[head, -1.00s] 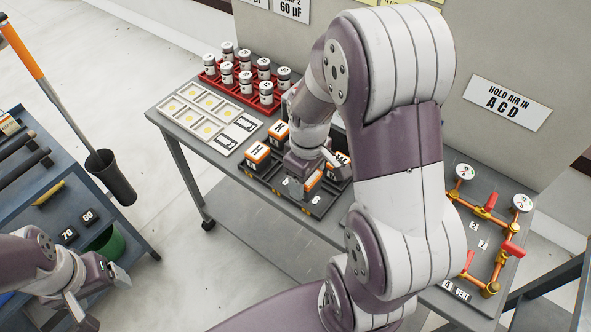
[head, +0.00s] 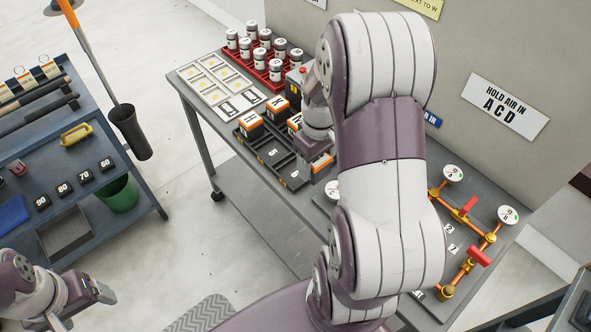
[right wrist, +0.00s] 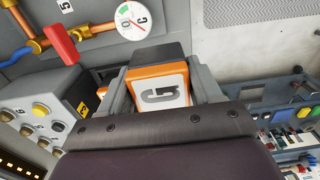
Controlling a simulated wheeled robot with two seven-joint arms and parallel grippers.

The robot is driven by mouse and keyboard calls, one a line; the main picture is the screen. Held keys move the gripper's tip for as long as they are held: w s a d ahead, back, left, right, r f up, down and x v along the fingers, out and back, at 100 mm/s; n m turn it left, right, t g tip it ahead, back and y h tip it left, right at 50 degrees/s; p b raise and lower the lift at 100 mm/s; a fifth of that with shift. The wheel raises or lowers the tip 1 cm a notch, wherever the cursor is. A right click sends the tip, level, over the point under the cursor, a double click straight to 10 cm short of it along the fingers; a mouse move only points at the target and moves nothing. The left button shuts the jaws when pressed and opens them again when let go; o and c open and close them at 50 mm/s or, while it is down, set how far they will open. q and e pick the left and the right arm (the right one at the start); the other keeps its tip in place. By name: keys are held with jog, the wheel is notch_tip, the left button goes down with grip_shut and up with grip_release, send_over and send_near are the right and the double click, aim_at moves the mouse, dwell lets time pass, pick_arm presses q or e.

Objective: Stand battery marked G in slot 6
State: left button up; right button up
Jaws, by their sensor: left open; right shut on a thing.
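The battery marked G (right wrist: 160,95), an orange and dark block with a white label, is held between the fingers of my right gripper (right wrist: 150,85). In the head view its orange part (head: 322,161) shows below my right arm, at the right side of the dark slotted battery tray (head: 287,181). I cannot tell whether it is touching the tray. Slot 5's number (head: 273,152) shows in an empty slot; slot 6 is hidden or unreadable by my gripper. My left gripper (head: 108,292) is open and empty at lower left, away from the bench.
A white tray (head: 218,88) and a red rack of canisters (head: 262,70) lie behind. Brass piping with gauges (head: 468,212) is at right. A blue cart (head: 60,140) stands at left.

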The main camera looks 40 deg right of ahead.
jog(key=w+f, duration=0.1)
jog(key=w, duration=0.1)
jog(key=w+f, duration=0.2)
jog(key=w, duration=0.1)
jog(key=w+f, duration=0.1)
jog(key=w, duration=0.1)
jog(key=shift+w+d+f+p, duration=0.1)
jog(key=shift+w+f+p, duration=0.15)
jog(key=shift+p, duration=0.1)
notch_tip(320, 180, down, 4)
jog(key=shift+w+r, duration=0.1)
jog(key=shift+w+f, duration=0.1)
jog(key=shift+f, duration=0.1)
jog(key=o, duration=1.3)
jog(key=shift+f, duration=0.15)
